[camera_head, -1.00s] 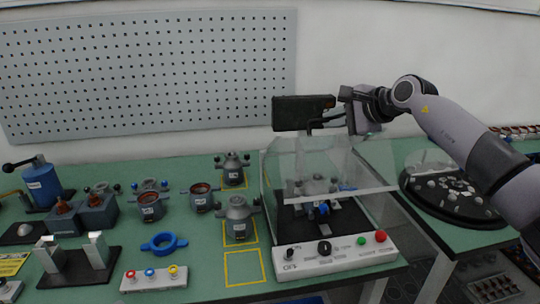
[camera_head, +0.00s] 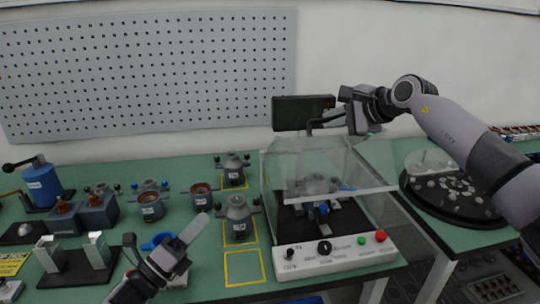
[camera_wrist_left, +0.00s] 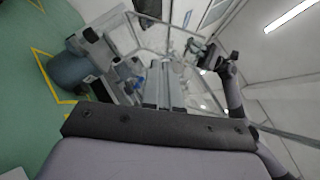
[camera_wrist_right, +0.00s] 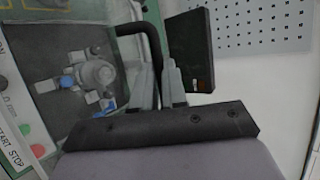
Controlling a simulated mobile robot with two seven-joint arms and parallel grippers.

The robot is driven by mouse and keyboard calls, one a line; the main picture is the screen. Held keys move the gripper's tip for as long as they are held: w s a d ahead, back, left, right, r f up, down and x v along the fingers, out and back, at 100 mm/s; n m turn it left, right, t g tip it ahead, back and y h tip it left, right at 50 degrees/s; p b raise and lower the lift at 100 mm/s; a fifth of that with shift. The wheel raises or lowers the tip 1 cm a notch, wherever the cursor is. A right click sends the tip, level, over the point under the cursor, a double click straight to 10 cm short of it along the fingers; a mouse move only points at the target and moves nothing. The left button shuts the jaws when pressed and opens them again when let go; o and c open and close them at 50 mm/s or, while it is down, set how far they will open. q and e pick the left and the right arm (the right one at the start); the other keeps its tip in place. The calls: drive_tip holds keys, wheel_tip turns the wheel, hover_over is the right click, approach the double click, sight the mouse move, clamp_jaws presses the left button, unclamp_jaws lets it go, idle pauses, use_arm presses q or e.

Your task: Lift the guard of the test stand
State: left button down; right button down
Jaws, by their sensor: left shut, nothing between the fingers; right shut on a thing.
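The test stand has a white front panel (camera_head: 300,258) with knobs and buttons. Its clear guard (camera_head: 345,185) is tilted up, with its lower edge above the dark bed. A grey stator (camera_head: 318,186) sits inside, also seen in the right wrist view (camera_wrist_right: 96,74). My right gripper (camera_head: 345,103) is shut on the guard's black handle (camera_wrist_right: 150,38), at the upper back of the stand. My left gripper (camera_head: 195,230) is shut and empty, over the bench left of the stand; its fingers also show in the left wrist view (camera_wrist_left: 165,85).
A dark box (camera_head: 303,112) stands above the back of the stand. A round black tray (camera_head: 455,203) is at right. An empty yellow-marked square (camera_head: 244,267) lies near the left gripper.

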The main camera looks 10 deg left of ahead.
use_arm(q)
drive_tip(key=w+d+r+m+h, duration=0.2)
drive_tip(key=d+r+m+h, duration=0.15)
drive_tip(key=d, duration=0.65)
drive_tip(key=w+d+r, duration=0.4)
drive_tip(key=w+r, duration=0.3)
drive_tip(key=r, duration=0.2)
drive_tip(key=shift+w+r+h, duration=0.15)
drive_tip(key=shift+w+h, duration=0.25)
drive_tip(key=shift+h, duration=0.05)
drive_tip(key=shift+r, duration=0.1)
